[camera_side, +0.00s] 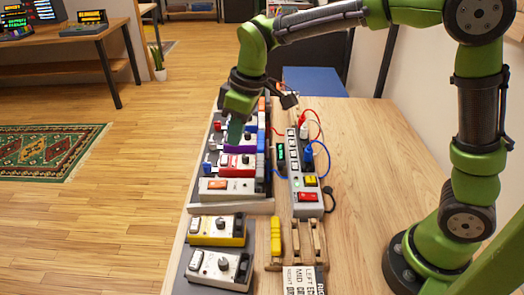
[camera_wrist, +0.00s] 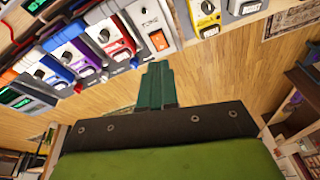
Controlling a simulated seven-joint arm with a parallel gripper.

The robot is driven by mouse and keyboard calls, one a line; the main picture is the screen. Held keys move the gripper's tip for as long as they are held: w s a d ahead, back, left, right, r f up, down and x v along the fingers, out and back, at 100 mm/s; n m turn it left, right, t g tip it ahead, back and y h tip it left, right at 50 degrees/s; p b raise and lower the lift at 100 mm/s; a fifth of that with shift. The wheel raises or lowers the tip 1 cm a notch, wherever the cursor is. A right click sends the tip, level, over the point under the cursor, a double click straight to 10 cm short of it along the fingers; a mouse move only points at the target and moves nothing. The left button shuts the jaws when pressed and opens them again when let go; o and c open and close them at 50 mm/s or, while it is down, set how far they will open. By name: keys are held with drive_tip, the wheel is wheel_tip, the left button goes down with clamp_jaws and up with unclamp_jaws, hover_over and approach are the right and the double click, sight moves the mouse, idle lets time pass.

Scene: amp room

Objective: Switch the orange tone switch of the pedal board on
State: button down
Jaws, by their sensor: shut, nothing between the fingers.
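The orange tone switch (camera_side: 217,184) is a rocker on the white pedal (camera_side: 240,187) at the near end of the pedal board (camera_side: 262,207). In the wrist view the orange tone switch (camera_wrist: 158,40) sits below the word TONE on its white pedal (camera_wrist: 140,20). Which way the rocker is tipped is too small to tell. My gripper (camera_side: 235,138) is over the purple and red pedals, farther back than the tone switch. In the wrist view my green gripper (camera_wrist: 157,66) is shut and empty, its tips apart from the switch.
A yellow pedal (camera_side: 217,230) and a grey pedal (camera_side: 218,266) lie in front of the board. A power strip (camera_side: 307,180) with red and blue cables runs along its right side. The wooden table (camera_side: 365,150) is clear farther right.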

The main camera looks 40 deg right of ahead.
drive_tip(key=w+n, duration=0.1)
drive_tip(key=r+n, duration=0.1)
drive_tip(key=shift+w+a+r+n, duration=0.2)
drive_tip(key=shift+w+a+n, duration=0.1)
drive_tip(key=shift+w+a, duration=0.05)
drive_tip(key=shift+f, duration=0.1)
approach(223, 183)
drive_tip(key=x, duration=0.5)
drive_tip(key=shift+w+a+f, duration=0.1)
drive_tip(key=shift+w+a, duration=0.15)
drive_tip(key=shift+w, duration=0.1)
drive_tip(key=shift+f, duration=0.65)
drive_tip(key=shift+s+d+f, duration=0.15)
drive_tip(key=shift+f, duration=0.2)
drive_tip(key=shift+r, duration=0.1)
